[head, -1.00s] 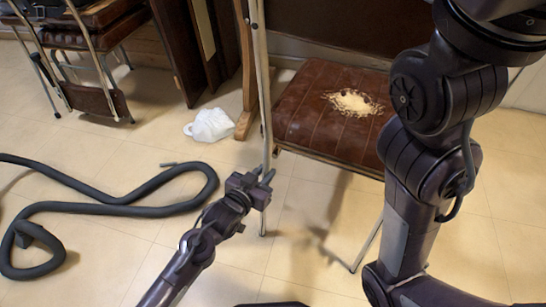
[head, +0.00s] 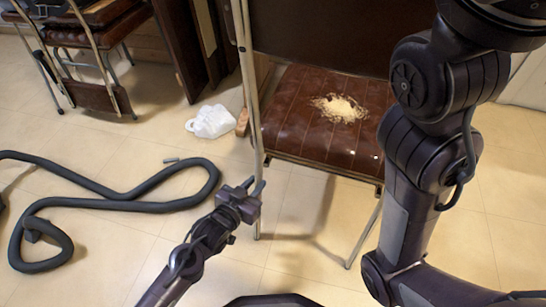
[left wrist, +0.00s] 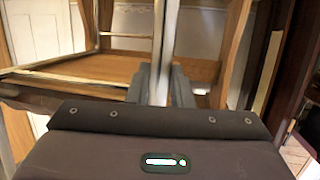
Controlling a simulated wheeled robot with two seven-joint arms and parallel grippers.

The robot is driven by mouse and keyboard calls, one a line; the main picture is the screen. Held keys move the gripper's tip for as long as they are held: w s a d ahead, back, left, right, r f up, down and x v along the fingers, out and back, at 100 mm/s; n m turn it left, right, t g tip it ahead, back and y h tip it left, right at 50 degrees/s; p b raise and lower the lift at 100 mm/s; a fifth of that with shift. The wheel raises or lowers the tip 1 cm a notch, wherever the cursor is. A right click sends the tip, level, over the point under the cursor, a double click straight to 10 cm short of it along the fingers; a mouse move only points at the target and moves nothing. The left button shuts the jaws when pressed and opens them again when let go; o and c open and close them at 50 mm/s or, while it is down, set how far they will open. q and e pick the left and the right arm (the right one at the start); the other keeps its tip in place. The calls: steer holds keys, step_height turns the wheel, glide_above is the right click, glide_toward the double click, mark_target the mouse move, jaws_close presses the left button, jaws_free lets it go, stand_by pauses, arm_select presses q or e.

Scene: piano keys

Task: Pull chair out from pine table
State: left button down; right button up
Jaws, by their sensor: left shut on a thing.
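The chair (head: 322,137) has a brown padded seat, torn in the middle with pale stuffing (head: 341,108) showing, and thin metal legs. My left gripper (head: 256,188) is shut on the chair's left metal leg (head: 253,120), below seat height. In the left wrist view the pale metal leg (left wrist: 160,60) stands upright between the two fingers (left wrist: 160,86). A wooden frame with a flat wooden surface (left wrist: 105,68) shows behind it; I cannot tell if this is the pine table. My right arm crosses the right side of the head view, its gripper out of sight.
A dark hose (head: 110,200) lies looped on the tiled floor at left. A white crumpled bag (head: 211,122) lies behind it. Another brown chair (head: 85,40) stands at back left beside dark leaning panels (head: 185,45). Floor between hose and my left arm is clear.

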arm_select(q)
steer(key=shift+s+a+f+p, duration=0.1)
steer(key=shift+s+a+p, duration=0.35)
steer(key=shift+s, duration=0.1)
steer(key=shift+s+a+p, duration=0.3)
steer(key=shift+s+p, duration=0.1)
steer(key=shift+s, duration=0.15)
steer(key=s+a+p, duration=0.3)
steer(key=s+p, duration=0.1)
steer(key=s, duration=0.2)
steer(key=shift+a, duration=0.35)
steer(key=c, duration=2.2)
jaws_free()
steer(key=c, duration=1)
jaws_free()
